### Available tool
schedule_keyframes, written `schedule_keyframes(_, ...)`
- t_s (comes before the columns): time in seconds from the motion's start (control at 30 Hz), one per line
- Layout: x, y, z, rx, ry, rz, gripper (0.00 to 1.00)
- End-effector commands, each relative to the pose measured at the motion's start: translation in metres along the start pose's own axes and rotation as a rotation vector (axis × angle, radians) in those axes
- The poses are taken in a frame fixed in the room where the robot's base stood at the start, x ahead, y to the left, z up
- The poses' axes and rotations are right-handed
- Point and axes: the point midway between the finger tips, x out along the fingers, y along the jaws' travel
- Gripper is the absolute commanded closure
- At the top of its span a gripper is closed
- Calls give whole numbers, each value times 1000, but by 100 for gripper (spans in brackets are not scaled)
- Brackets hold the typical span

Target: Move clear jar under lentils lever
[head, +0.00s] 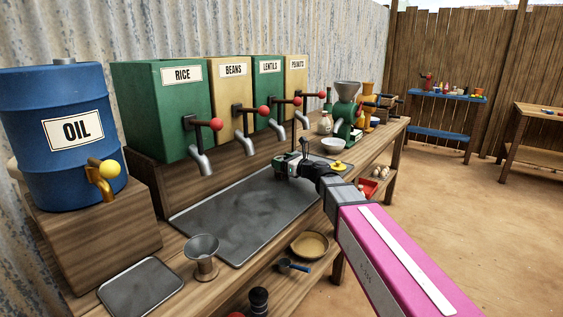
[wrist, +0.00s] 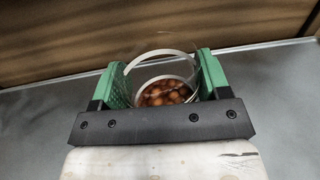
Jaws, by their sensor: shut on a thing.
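The clear jar (wrist: 163,78) stands between the green finger pads of my gripper (wrist: 165,82) in the wrist view. The jar has a pale rim and holds round brown pieces near its bottom. In the head view my gripper (head: 291,165) is low over the grey metal tray (head: 225,212), in front of the dispensers; the jar is hard to make out there. The green lentils dispenser (head: 268,90) has a spout and a lever with a red knob (head: 297,101). My gripper is below and slightly right of that spout. Whether the jar touches the tray is unclear.
Rice (head: 182,100), beans (head: 231,95) and peanuts (head: 297,75) dispensers stand in the same row. A white bowl (head: 334,145) and a green grinder (head: 345,112) are to the right. A metal funnel (head: 202,250) stands near left. The tray's left part is clear.

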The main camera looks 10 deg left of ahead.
Motion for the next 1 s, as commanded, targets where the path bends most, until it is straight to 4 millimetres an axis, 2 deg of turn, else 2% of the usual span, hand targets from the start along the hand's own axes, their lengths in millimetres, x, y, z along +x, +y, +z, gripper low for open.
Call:
schedule_keyframes(0.2,0,0,0,0,0,0,61)
schedule_keyframes(0.23,0,0,0,0,0,0,21)
schedule_keyframes(0.3,0,0,0,0,0,0,1)
schedule_keyframes(0.67,-6,0,0,0,0,-1,1)
schedule_keyframes(0.77,-18,1,0,0,0,-2,1)
schedule_keyframes(1.0,-64,2,0,0,0,-2,1)
